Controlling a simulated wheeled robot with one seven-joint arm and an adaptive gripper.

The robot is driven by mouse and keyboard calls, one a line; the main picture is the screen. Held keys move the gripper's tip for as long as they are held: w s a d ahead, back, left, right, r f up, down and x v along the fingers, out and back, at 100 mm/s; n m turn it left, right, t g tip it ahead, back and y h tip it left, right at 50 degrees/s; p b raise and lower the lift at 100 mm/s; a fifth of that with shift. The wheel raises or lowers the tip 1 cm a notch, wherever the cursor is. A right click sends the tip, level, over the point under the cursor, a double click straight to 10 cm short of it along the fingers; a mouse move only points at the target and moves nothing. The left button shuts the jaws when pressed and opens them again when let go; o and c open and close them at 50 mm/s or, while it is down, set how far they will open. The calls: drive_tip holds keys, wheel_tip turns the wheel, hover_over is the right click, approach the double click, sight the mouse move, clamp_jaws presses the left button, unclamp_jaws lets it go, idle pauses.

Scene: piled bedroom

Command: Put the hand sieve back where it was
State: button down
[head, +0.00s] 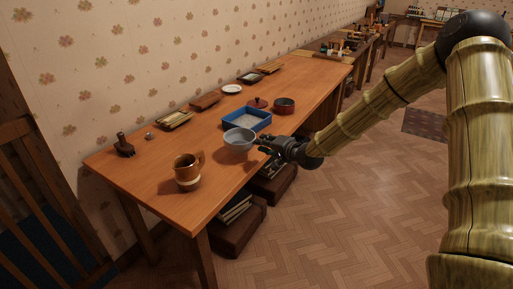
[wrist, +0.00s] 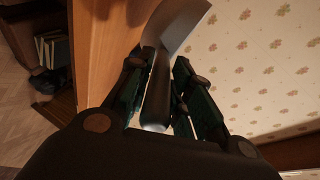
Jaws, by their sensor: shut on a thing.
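The hand sieve (head: 239,140) shows in the head view as a pale grey round bowl at the table's front edge, in front of a blue tray. My gripper (head: 265,146) is just to its right, reaching in from the front side of the table. In the wrist view my gripper (wrist: 162,75) is shut on the sieve's dark handle (wrist: 156,98), with the grey head of the sieve (wrist: 176,22) beyond the fingertips. The fingers hide part of the handle. I cannot tell whether the sieve touches the table.
The blue tray (head: 262,122) with pale contents is just behind the sieve. Boxes (head: 238,232) lie under the wooden table (head: 135,180). Its left front top has free room.

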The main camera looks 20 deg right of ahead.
drive_tip(key=w, duration=0.1)
drive_tip(key=w+a, duration=0.1)
drive_tip(key=w, duration=0.1)
drive_tip(key=shift+w+a+f, duration=0.15)
drive_tip(key=shift+w+a, duration=0.1)
drive_tip(key=shift+a, duration=0.15)
drive_tip(key=shift+f+p, duration=0.55)
drive_tip(key=shift+f, duration=1.35)
drive_tip(key=c, duration=1.3)
unclamp_jaws()
